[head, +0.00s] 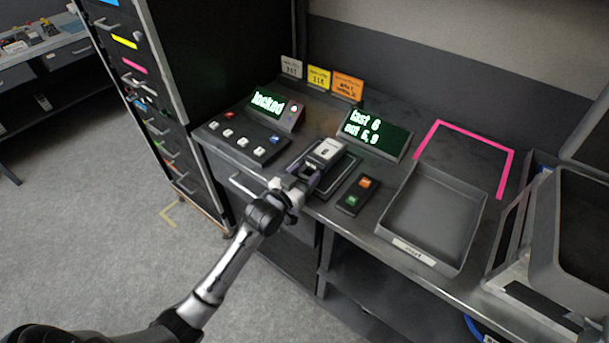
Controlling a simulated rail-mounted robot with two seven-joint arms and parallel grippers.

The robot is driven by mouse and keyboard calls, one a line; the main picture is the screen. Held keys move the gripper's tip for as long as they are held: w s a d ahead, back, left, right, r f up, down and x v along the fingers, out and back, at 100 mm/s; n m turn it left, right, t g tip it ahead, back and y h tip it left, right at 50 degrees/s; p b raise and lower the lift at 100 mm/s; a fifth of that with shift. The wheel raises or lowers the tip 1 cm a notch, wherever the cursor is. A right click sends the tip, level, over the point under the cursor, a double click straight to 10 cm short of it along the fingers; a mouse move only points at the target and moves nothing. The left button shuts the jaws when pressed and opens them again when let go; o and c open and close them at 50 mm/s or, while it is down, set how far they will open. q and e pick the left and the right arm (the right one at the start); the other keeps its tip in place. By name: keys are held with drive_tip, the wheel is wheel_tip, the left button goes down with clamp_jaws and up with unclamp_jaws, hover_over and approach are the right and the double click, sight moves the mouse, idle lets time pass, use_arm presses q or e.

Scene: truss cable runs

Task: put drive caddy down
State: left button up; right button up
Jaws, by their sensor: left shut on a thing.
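My left gripper (308,171) is shut on the drive caddy (326,151), a small block with a light grey top and dark sides. I cannot tell whether the caddy touches the pad. The gripper and wrist hide its near end. My right gripper is out of view.
A button panel (243,137) and a screen reading "locked" (268,104) stand left. A second screen (377,134) stands behind. A pink outline (468,132) marks the counter.

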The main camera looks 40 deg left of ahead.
use_arm(q)
drive_tip(key=shift+f, duration=0.55)
drive_tip(key=o, duration=1)
drive_tip(key=shift+f, duration=0.2)
drive_tip(key=shift+o, duration=0.9)
drive_tip(key=shift+a, duration=0.2)
drive_tip(key=shift+d+r, duration=0.1)
drive_tip(key=shift+r, duration=0.35)
drive_tip(key=s+p, duration=0.3)
drive_tip(key=s, duration=0.8)
drive_tip(key=s+d+f+m+g, duration=0.1)
drive_tip(key=s+d+f+g, duration=0.3)
drive_tip(key=s, duration=0.4)
drive_tip(key=s+d+f+g, duration=0.4)
drive_tip(key=s+d+g, duration=0.1)
drive_tip(key=s, duration=0.3)
drive_tip(key=s+d+f+m+g+h, duration=0.1)
drive_tip(key=s+d+f+g, duration=0.2)
drive_tip(key=s+d+g, duration=0.2)
drive_tip(key=s, duration=0.3)
drive_tip(key=shift+s+f+m, duration=0.3)
drive_tip(key=shift+s+f, duration=0.05)
drive_tip(key=shift+f, duration=0.05)
drive_tip(key=shift+d, duration=0.1)
